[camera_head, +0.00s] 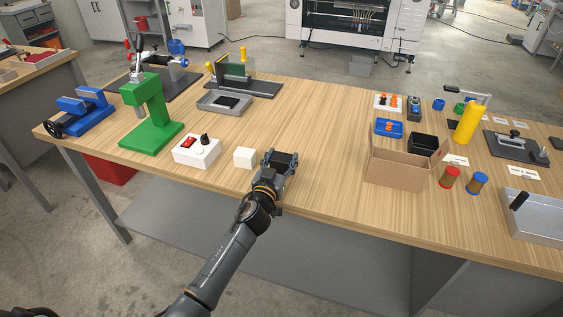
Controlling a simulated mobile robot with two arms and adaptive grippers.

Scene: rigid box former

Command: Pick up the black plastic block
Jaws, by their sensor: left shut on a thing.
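My left gripper (279,161) reaches in from below over the front part of the wooden table. It is shut on a small dark block, the black plastic block (283,157), which shows between its fingers. The fingers hide part of the block, and I cannot tell whether it touches the table or is slightly above it. A white cube (244,158) stands just left of the gripper, apart from it. My right gripper is not in view.
Left of the cube are a white switch box (196,151) and a green press (150,115). A grey tray (208,103) lies behind. An open cardboard box (398,172) stands to the right. The middle of the table (315,115) is clear.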

